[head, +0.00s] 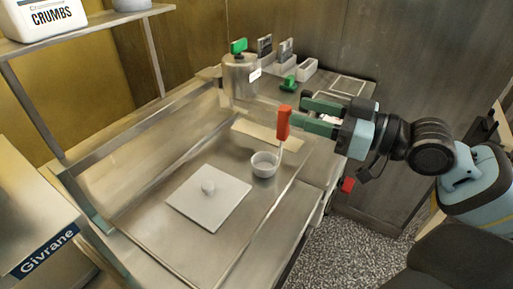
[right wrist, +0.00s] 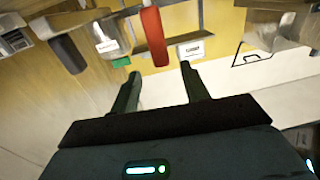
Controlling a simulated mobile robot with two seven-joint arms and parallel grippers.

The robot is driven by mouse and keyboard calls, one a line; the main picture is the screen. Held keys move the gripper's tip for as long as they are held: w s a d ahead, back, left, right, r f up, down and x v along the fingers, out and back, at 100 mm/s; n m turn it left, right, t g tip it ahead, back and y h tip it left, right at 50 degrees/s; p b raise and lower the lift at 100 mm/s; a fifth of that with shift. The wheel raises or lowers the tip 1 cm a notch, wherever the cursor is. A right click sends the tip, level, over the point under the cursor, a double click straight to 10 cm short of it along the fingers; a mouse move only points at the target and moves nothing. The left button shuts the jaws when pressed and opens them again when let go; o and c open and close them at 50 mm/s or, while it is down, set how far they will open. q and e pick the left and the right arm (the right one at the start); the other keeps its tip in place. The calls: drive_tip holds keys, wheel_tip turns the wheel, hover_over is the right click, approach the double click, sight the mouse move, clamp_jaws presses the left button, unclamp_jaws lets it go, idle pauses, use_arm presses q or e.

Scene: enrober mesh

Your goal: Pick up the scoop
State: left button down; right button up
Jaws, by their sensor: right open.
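The scoop has an upright red handle (head: 283,122) and a pale round cup (head: 264,165), which rests on the metal worktop beside a flat square plate. My right gripper (head: 298,113) comes in from the right, level with the handle, its dark green fingers open and pointing at it. In the right wrist view the red handle (right wrist: 154,38) is just ahead of the gap between the two open fingertips (right wrist: 160,72). Nothing is held between them. The cup is not clear in the wrist view. My left gripper is not in view.
The square plate (head: 208,200) with a small knob lies left of the cup. A metal canister (head: 240,76) with a green top stands behind. A green-handled tool (head: 288,84) and small bins (head: 307,69) are at the back right. A metal rail borders the worktop.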

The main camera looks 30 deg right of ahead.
drive_tip(key=shift+s+d, duration=0.1)
drive_tip(key=shift+p+x, duration=0.4)
drive_tip(key=shift+x, duration=0.85)
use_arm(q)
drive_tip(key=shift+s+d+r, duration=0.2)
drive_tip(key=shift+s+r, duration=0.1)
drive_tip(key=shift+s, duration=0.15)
